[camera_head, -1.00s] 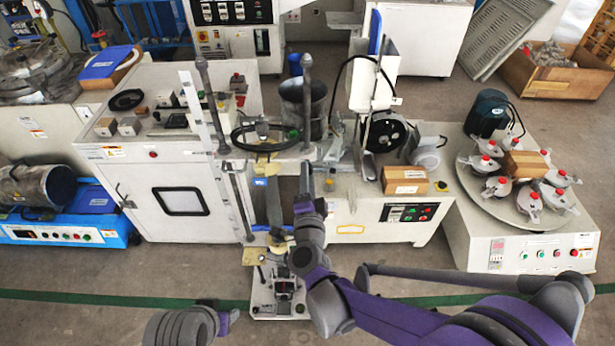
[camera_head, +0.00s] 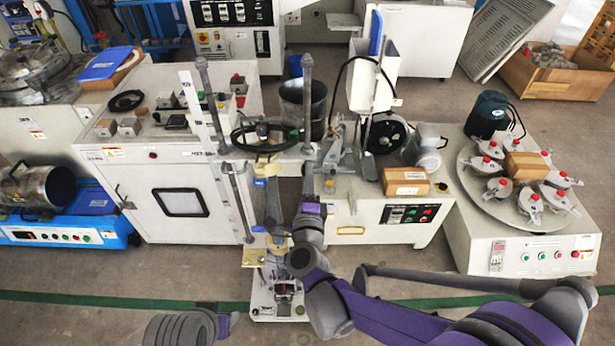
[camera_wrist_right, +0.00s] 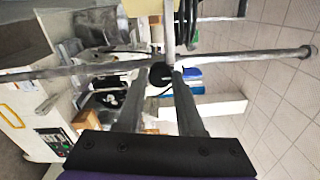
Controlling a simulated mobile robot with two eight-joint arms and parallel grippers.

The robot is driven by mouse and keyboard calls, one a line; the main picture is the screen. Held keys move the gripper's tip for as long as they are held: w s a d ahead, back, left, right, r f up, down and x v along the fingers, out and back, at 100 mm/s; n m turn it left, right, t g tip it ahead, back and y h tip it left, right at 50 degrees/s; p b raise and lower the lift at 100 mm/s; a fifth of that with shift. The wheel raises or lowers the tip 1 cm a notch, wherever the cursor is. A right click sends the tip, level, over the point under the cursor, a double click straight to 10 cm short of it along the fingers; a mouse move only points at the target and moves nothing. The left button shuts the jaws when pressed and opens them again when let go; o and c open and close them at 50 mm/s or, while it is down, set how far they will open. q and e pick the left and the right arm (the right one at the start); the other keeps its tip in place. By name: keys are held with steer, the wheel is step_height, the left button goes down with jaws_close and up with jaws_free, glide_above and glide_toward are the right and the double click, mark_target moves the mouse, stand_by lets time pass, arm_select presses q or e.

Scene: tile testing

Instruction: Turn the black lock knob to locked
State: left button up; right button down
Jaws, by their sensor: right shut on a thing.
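The black lock knob (camera_wrist_right: 160,73) shows as a small dark round piece in the right wrist view. It sits by a long grey metal post (camera_wrist_right: 245,57). My right gripper (camera_wrist_right: 158,76) has one finger on each side of the knob and is shut on it. In the head view my right gripper (camera_head: 308,188) is at the lower part of the right upright post (camera_head: 307,95), and I cannot make out the knob there. The knob's marking and turned angle are not readable. Part of my left arm shows at the bottom of the head view, but its gripper does not.
A left upright post (camera_head: 207,105) and a black coiled cable (camera_head: 250,137) are close by. A cardboard box (camera_head: 405,181) lies on the bench to the right. A round table (camera_head: 480,205) with several red-topped pots stands further right. Floor is open in front.

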stand_by(0.3)
steer(key=c, duration=0.5)
jaws_free()
steer(key=shift+s, duration=0.1)
steer(key=s, duration=1)
steer(key=shift+s+f, duration=0.2)
steer(key=shift+s, duration=0.1)
